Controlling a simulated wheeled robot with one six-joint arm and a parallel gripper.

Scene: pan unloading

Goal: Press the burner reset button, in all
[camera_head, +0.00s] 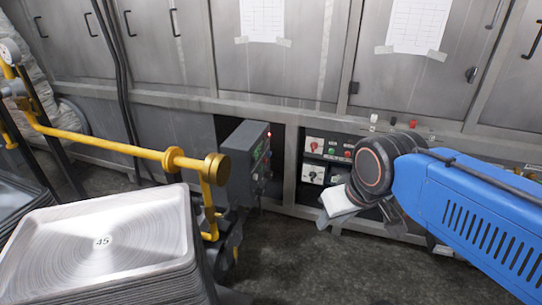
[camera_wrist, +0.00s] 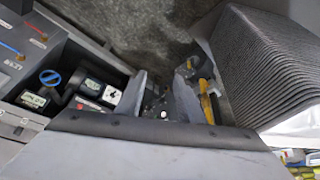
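A dark grey burner control box (camera_head: 247,160) stands left of centre in the head view, beside the yellow gas pipe. A small red light (camera_head: 268,134) shows at its upper right edge. Its side face carries small controls, too small to tell which is the reset button. My gripper (camera_head: 340,203) is to the right of the box, apart from it, partly hidden by my own wrist. In the wrist view my gripper's two fingers (camera_wrist: 163,92) stand apart with a gap between them and nothing held. Small dark fittings show through the gap.
A wall panel (camera_head: 328,150) with green and red buttons and dials lies behind, left of my wrist; its dials (camera_wrist: 90,88) also show in the wrist view. A tray stack (camera_head: 100,245) fills the lower left. The yellow pipe (camera_head: 110,145) crosses the left. Dark floor (camera_head: 300,265) is open between.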

